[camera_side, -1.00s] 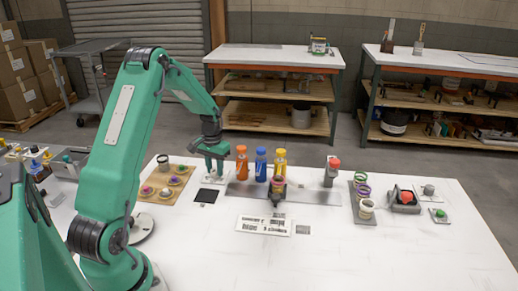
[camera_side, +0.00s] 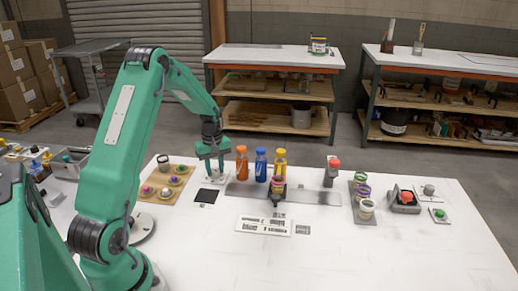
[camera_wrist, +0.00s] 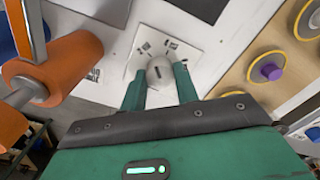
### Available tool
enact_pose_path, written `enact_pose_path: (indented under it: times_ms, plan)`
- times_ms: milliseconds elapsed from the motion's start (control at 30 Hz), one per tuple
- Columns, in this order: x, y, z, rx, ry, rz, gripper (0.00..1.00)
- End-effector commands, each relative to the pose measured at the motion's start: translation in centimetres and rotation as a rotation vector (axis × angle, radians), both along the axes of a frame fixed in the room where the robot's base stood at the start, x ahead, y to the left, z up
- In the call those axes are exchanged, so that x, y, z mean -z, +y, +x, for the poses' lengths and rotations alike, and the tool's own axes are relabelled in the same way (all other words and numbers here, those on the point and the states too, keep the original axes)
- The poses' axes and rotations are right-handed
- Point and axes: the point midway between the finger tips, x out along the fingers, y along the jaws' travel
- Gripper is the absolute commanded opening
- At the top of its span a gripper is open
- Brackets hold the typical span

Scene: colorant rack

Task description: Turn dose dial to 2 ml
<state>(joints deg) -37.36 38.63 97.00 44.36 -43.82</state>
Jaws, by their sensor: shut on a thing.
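The dose dial (camera_wrist: 160,73) is a pale round knob with a dark pointer mark, on a white plate (camera_wrist: 140,37) with several dark printed marks around it. In the wrist view it sits between the fingertips of my gripper (camera_wrist: 160,88), which is shut on it. The marks are too small to read. In the side view my gripper (camera_side: 210,168) points down over the white plate (camera_side: 214,180), left of the orange bottle; the dial itself is hidden there by the fingers.
An orange bottle (camera_side: 242,162), a blue bottle (camera_side: 261,165) and a yellow bottle (camera_side: 280,163) stand just right of my gripper. A wooden board (camera_side: 148,193) with several small pots is at left. A black square pad (camera_side: 205,196) lies in front.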

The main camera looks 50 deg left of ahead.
Motion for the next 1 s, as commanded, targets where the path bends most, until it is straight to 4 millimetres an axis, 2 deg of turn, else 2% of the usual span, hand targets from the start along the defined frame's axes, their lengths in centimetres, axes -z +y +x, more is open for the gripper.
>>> enact_pose_path:
  times_ms: [400,1000]
  plan:
    - [-0.11,0.0,0.04,-0.296,0.0,0.0,0.07]
    - [-0.12,0.03,0.03,-0.367,0.0,0.0,0.07]
